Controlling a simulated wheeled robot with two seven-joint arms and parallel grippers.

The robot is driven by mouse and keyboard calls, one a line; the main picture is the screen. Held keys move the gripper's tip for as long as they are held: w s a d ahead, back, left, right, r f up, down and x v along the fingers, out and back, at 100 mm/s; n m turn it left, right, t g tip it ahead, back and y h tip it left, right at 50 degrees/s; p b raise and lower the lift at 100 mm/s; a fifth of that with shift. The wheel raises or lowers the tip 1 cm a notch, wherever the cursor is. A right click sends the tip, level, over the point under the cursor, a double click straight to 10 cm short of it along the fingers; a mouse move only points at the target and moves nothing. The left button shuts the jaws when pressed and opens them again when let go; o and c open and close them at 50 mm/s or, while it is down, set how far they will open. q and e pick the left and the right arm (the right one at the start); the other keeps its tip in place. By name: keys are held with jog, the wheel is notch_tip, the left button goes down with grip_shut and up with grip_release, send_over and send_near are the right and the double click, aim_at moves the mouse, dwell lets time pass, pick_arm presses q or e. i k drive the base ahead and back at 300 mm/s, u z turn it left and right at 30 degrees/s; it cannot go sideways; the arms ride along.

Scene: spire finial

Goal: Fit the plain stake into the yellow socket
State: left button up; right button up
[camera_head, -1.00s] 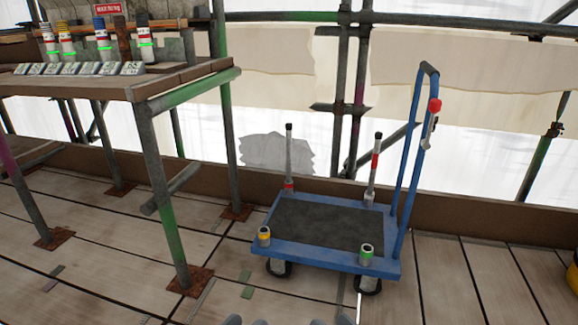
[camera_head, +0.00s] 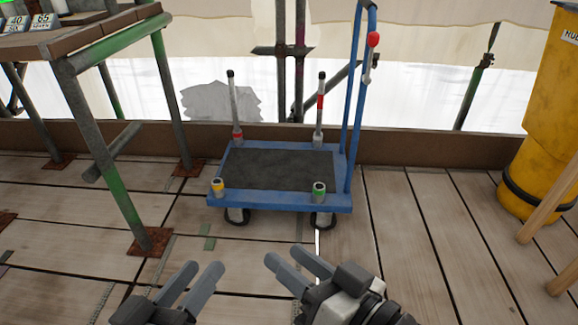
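A plain grey stake with a dark tip (camera_head: 232,102) stands upright in the red-banded socket (camera_head: 238,136) at the cart's back left corner. A second stake with a red band (camera_head: 320,103) stands at the back right corner. The yellow socket (camera_head: 217,187) is at the cart's front left corner, with nothing standing in it. My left gripper (camera_head: 206,266) is open and empty, low in the view in front of the cart. My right gripper (camera_head: 284,258) is also open and empty, to its right. Both are apart from the cart and stakes.
The blue cart (camera_head: 270,198) has a dark deck, a tall handle (camera_head: 356,100) at right and an empty green socket (camera_head: 319,188) at front right. A scaffold bench (camera_head: 95,45) stands left. A yellow bin (camera_head: 545,110) and wooden legs are at right. Plank floor between is open.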

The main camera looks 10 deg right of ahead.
aim_at(316, 176)
jog(key=z, duration=0.15)
jog(key=i, duration=1.3)
jog(key=u, duration=0.85)
jog(key=i, duration=0.7)
jog(key=u, duration=0.05)
